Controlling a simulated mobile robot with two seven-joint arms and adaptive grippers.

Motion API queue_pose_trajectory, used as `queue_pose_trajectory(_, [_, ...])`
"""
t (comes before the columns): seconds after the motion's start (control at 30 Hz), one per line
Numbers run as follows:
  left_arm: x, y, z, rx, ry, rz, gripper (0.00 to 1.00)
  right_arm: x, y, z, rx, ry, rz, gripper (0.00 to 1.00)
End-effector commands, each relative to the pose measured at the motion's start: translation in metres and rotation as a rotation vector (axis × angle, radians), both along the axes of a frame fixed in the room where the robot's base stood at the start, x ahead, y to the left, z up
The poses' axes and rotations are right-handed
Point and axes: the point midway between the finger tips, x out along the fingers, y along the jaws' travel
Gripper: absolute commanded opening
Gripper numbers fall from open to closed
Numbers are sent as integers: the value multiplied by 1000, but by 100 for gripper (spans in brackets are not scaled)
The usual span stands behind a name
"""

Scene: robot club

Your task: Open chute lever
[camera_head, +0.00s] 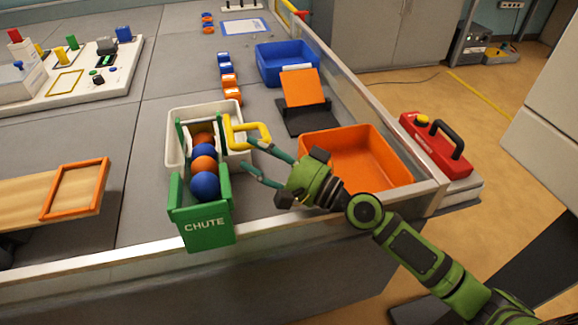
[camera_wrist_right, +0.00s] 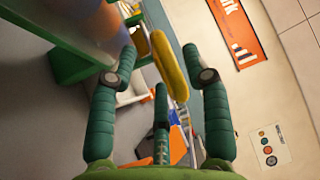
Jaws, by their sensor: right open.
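The yellow chute lever (camera_head: 250,127) is a bent bar on the right side of the green chute (camera_head: 207,231). Blue and orange balls (camera_head: 204,185) sit in a line inside the chute. My right gripper (camera_head: 254,162) is open and empty, its fingers pointing left, just in front of the lever in the head view. In the right wrist view the lever (camera_wrist_right: 172,66) shows between and beyond the spread fingers of my gripper (camera_wrist_right: 158,62). I cannot tell whether a finger touches it. The blurred chute (camera_wrist_right: 72,66) is at the upper left there. My left gripper is not in view.
A white bin (camera_head: 176,132) surrounds the chute's back part. An orange bin (camera_head: 393,171) stands right of the gripper, near the table's raised edge. A black stand with an orange panel (camera_head: 304,87) and a blue bin (camera_head: 266,70) stand behind. A wooden ramp (camera_head: 30,203) lies left.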

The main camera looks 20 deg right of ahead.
Motion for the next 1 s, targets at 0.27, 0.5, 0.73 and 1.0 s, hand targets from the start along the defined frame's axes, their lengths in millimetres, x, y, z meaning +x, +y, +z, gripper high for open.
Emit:
queue_pose_trajectory(0.27, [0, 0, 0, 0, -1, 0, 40, -35, -35, -9, 5, 4, -4, 48])
queue_pose_trajectory(0.5, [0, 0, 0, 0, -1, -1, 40, -56, -58, -13, 4, 1, -3, 48])
queue_pose_trajectory(0.73, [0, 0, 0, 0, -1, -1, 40, -63, -65, -14, 2, -3, -3, 48])
queue_pose_trajectory(1.0, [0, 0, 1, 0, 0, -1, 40, -63, -65, -13, 0, -4, -2, 28])
